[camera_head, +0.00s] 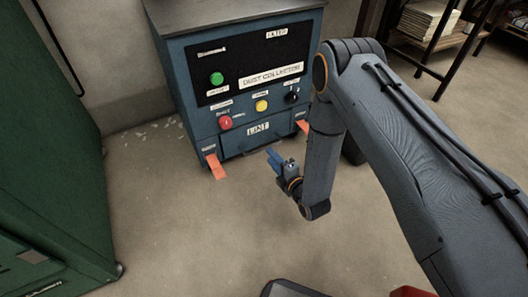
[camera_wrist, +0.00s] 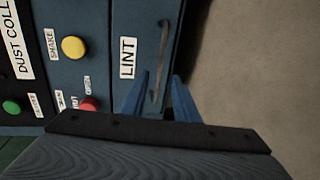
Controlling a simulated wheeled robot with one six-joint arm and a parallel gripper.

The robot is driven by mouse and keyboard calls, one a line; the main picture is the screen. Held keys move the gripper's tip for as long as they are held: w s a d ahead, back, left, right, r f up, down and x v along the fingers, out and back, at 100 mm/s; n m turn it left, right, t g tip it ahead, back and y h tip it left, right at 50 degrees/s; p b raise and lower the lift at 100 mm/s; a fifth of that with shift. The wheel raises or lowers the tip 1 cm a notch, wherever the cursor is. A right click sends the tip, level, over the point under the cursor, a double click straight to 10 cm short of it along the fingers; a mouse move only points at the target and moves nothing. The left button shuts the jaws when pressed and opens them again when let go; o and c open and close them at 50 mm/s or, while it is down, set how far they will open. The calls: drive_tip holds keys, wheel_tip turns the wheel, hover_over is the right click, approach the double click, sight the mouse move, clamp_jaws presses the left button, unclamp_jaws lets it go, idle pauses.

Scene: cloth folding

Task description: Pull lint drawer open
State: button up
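The lint drawer (camera_head: 240,143) is the blue front low on the dust collector, with a white LINT label. It looks shut. The drawer also shows in the wrist view (camera_wrist: 128,20), with a thin, worn bar handle (camera_wrist: 164,45) beside the label. My gripper (camera_head: 270,153) is in front of the drawer, to the right of its middle in the head view. In the wrist view my gripper (camera_wrist: 161,75) is open, with its two blue fingers apart. The handle's lower end appears between them in the picture. I cannot tell whether the fingers touch it.
The dust collector (camera_head: 180,50) has green, red and yellow buttons and a black knob above the drawer. Orange tabs (camera_head: 216,167) hang near its lower corners. A green cabinet (camera_head: 50,150) stands left and a shelf (camera_head: 440,40) back right. The floor before the drawer is clear.

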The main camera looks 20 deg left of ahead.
sight(264, 148)
drive_tip(key=b+x, duration=0.3)
drive_tip(key=x, duration=0.4)
drive_tip(key=shift+w+a+b, duration=0.1)
drive_tip(key=shift+w+b, duration=0.1)
drive_tip(key=shift+b, duration=0.1)
clamp_jaws()
